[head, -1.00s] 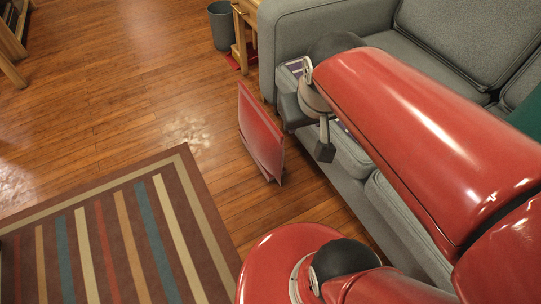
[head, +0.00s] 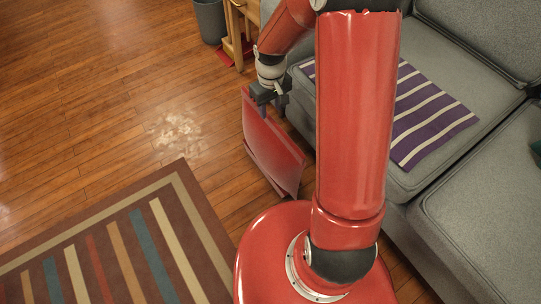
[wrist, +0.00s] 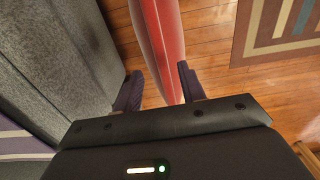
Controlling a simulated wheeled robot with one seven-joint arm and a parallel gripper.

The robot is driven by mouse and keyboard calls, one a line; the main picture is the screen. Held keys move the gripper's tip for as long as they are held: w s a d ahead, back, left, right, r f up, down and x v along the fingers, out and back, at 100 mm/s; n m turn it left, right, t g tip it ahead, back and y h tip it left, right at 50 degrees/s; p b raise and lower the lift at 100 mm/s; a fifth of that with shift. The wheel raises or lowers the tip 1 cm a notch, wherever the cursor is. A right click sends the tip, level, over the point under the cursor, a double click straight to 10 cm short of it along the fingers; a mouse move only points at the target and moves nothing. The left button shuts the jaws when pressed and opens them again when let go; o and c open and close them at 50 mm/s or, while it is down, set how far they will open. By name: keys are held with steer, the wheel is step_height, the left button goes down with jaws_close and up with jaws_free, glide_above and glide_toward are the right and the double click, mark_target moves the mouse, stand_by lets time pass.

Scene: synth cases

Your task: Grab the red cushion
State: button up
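The red cushion (head: 272,150) stands on edge, tilted, on the wooden floor in front of the grey sofa. In the wrist view the cushion (wrist: 162,45) runs from the top edge down between the two fingers. My gripper (head: 266,96) is at the cushion's upper edge in the head view. In the wrist view the gripper (wrist: 160,88) has its fingers apart, with floor visible between the left finger and the cushion. The cushion lies close to the right finger; I cannot tell whether they touch.
The grey sofa (head: 455,205) fills the right side, with a purple striped cloth (head: 425,122) on its seat. A wooden side table (head: 236,45) and grey bin (head: 210,22) stand behind the cushion. A striped rug (head: 190,205) lies at lower left. Floor left of the cushion is clear.

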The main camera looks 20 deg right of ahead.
mark_target(271, 118)
steer(key=f, duration=0.2)
steer(key=f+b, duration=0.1)
steer(key=f, duration=0.2)
steer(key=shift+s+a+f, duration=0.1)
steer(key=shift+s+f, duration=0.1)
steer(key=shift+f, duration=0.15)
jaws_close()
steer(key=shift+r, duration=0.1)
stand_by(1.0)
